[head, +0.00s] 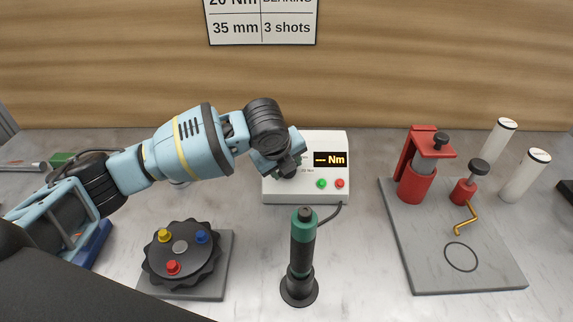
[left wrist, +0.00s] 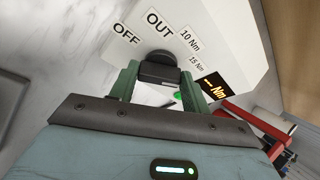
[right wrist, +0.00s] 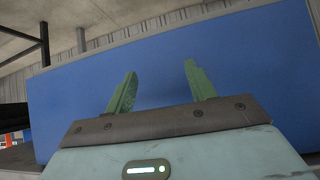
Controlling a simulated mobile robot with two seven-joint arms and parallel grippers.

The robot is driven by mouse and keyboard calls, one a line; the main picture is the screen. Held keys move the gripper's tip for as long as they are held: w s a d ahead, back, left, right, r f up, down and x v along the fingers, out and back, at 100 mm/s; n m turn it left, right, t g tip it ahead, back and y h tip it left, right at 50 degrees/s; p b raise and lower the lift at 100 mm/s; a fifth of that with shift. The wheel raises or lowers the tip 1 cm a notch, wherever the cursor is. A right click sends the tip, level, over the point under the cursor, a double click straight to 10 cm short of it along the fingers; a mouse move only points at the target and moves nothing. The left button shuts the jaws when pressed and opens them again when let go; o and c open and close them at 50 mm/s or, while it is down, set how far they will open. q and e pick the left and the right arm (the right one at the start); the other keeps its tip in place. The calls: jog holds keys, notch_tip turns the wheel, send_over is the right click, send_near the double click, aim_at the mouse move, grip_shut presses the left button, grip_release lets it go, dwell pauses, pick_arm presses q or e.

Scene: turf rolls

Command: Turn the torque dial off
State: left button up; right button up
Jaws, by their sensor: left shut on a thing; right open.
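The torque controller (head: 300,192) is a white box on the bench in the head view, with an orange display reading "--- Nm" and a green and a red button. Its black torque dial (left wrist: 160,68) shows in the left wrist view, with labels OFF, OUT, 10 Nm and 15 Nm around it. My left gripper (left wrist: 158,88) is shut on the dial, its green fingers on either side. In the head view my left gripper (head: 288,168) covers the dial. Which label the dial points at I cannot tell. My right gripper (right wrist: 155,82) is open and empty, facing a blue panel.
A black-and-green screwdriver (head: 303,245) stands upright in front of the controller. A black knobbed disc (head: 180,250) with coloured pegs sits on a grey plate at left. A grey plate (head: 440,275) with red fixtures lies at right, white cylinders (head: 535,160) behind it.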

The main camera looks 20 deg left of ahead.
pick_arm(q)
jog(key=n+t+h, duration=0.1)
jog(key=n, duration=0.3)
jog(key=shift+s+a+f, duration=0.1)
jog(key=shift+s, duration=0.05)
jog(key=n+t, duration=0.1)
jog(key=n, duration=0.2)
jog(key=shift+s+f+n, duration=0.1)
jog(key=shift+n, duration=0.2)
jog(key=n+t, duration=0.2)
jog(key=n, duration=0.2)
jog(key=shift+s+f, duration=0.1)
jog(key=shift+s+n+t, duration=0.1)
jog(key=shift+n+t, duration=0.5)
jog(key=shift+n, duration=1.6)
jog(key=shift+y, duration=0.3)
jog(key=o, duration=1)
jog(key=v, duration=0.7)
jog(key=shift+s, duration=0.35)
